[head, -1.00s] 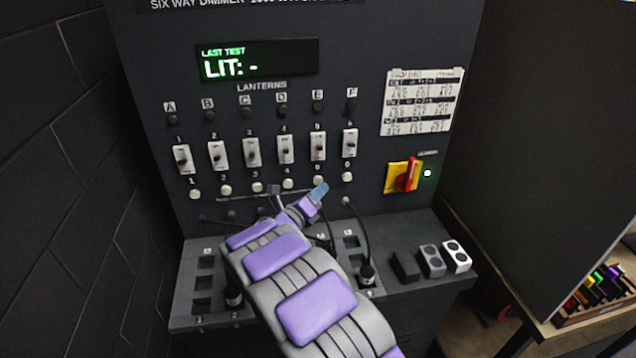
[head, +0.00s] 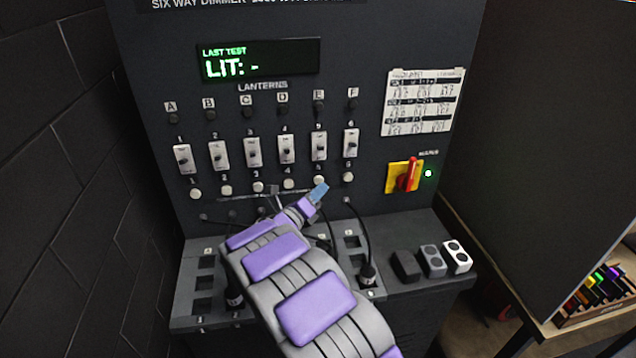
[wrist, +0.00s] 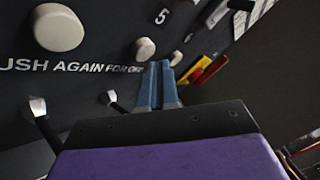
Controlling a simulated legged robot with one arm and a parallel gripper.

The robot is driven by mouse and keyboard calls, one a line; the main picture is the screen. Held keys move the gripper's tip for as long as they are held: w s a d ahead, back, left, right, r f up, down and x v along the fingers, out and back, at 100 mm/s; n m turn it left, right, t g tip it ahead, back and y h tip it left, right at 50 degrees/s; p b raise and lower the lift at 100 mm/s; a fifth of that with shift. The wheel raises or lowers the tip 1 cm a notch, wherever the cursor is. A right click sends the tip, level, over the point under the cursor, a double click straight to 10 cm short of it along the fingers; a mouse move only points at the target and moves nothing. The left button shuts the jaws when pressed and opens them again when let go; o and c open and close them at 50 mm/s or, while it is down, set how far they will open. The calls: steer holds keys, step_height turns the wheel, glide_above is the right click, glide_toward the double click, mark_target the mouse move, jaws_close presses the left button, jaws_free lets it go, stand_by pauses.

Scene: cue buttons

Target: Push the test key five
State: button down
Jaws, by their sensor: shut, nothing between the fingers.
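Test key five (head: 319,180) is a round white button under the fifth slider on the dark dimmer panel. In the wrist view it is the pale button (wrist: 143,48) beside the printed 5. My gripper (head: 322,187), with blue fingers, is just below key five in the head view. In the wrist view the shut fingertips (wrist: 159,64) are just below and right of key five, with nothing between them. I cannot tell whether they touch the panel. The display (head: 260,61) reads "LAST TEST LIT: -".
Key four (head: 288,183) and key six (head: 348,177) flank key five. Sliders (head: 284,149) stand above the keys. Cables (head: 363,235) hang below the keys.

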steer(key=shift+w+a+r+p, duration=0.15)
steer(key=shift+w+r+p, duration=0.15)
steer(key=shift+p, duration=0.6)
steer(key=shift+w+f+p, duration=0.15)
steer(key=shift+w+p, duration=0.1)
steer(key=shift+p, duration=0.1)
steer(key=shift+s, duration=0.15)
stand_by(0.4)
steer(key=shift+s, duration=0.5)
steer(key=shift+p, duration=0.3)
steer(key=s+d+p, duration=0.1)
steer(key=s+d, duration=0.1)
steer(key=s, duration=0.3)
steer(key=shift+s, duration=0.4)
steer(key=shift+d, duration=0.1)
